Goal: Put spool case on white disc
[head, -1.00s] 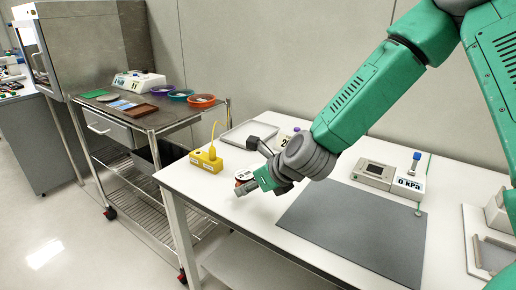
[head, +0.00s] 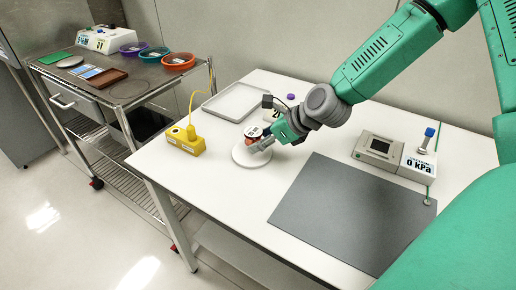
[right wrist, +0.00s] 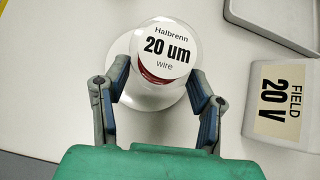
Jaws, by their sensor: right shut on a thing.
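The spool case is a round clear case with a white "Halbrenn 20 um wire" label and a red part inside; it shows in the right wrist view (right wrist: 165,52) and in the head view (head: 253,131). My right gripper (head: 262,143) is shut on it; in the right wrist view its two fingers (right wrist: 160,92) stand on either side of the case. The white disc (head: 240,158) lies on the white table, under the case and partly hidden by it and the gripper. I cannot tell whether the case touches the disc. My left gripper is not in view.
A yellow power block (head: 186,141) with a plug stands left of the disc. A grey tray (head: 236,101) lies behind. A white "FIELD 20 V" box (right wrist: 283,104) is close to the right finger. A grey mat (head: 345,215) and a pressure meter (head: 380,150) are to the right.

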